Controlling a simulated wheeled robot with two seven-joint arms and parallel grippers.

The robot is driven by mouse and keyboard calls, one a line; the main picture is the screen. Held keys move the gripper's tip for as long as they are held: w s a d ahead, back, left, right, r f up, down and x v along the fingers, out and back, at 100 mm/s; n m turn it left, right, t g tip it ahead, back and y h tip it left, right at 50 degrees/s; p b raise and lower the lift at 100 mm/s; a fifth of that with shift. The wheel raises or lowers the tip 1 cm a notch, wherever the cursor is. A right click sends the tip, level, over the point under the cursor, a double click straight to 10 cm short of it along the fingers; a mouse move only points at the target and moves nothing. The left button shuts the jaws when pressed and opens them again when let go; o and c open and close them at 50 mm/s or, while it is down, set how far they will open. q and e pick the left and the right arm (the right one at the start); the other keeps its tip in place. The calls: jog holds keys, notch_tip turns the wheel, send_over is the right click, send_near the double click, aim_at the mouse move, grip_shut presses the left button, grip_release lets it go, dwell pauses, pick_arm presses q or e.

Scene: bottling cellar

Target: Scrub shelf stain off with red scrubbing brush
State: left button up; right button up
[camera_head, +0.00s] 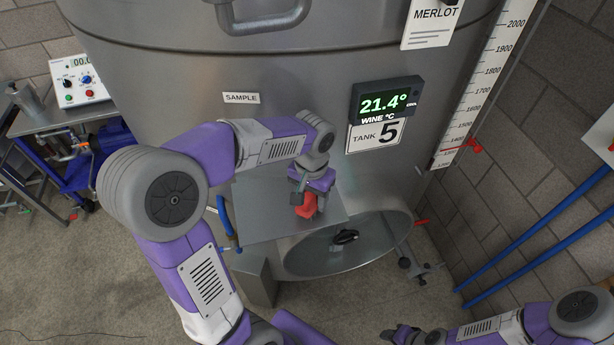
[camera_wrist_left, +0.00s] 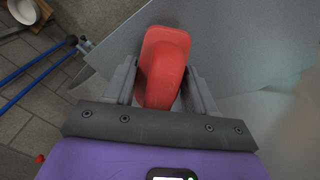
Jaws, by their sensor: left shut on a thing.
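My left gripper (camera_head: 304,196) is shut on the red scrubbing brush (camera_head: 308,207). It holds the brush over the grey metal shelf (camera_head: 262,212) on the front of the tank. In the left wrist view the brush (camera_wrist_left: 163,62) sits between the two fingers of the left gripper (camera_wrist_left: 162,92), with the bare shelf (camera_wrist_left: 235,40) beyond it. I cannot tell whether the brush touches the shelf. No stain shows on the visible part of the shelf; the arm and brush cover some of it. My right gripper (camera_head: 405,336) is at the bottom edge, low and away from the shelf; its jaws are unclear.
The steel tank (camera_head: 200,75) rises behind the shelf, with a temperature display (camera_head: 384,100) on it. A round hatch (camera_head: 300,262) lies just below the shelf. Blue pipes (camera_head: 535,240) run along the brick wall at right. A side table (camera_head: 60,122) stands at left.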

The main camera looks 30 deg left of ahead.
pick_arm(q)
notch_tip(320, 180, up, 3)
jog(key=shift+f+p, duration=0.2)
jog(key=shift+p, duration=0.15)
notch_tip(320, 180, up, 2)
jog(key=shift+w+d+r+p, duration=0.1)
jog(key=shift+w+p, duration=0.05)
jog(key=shift+p, duration=0.8)
notch_tip(320, 180, up, 3)
jog(key=p, duration=0.3)
jog(key=shift+r, duration=0.15)
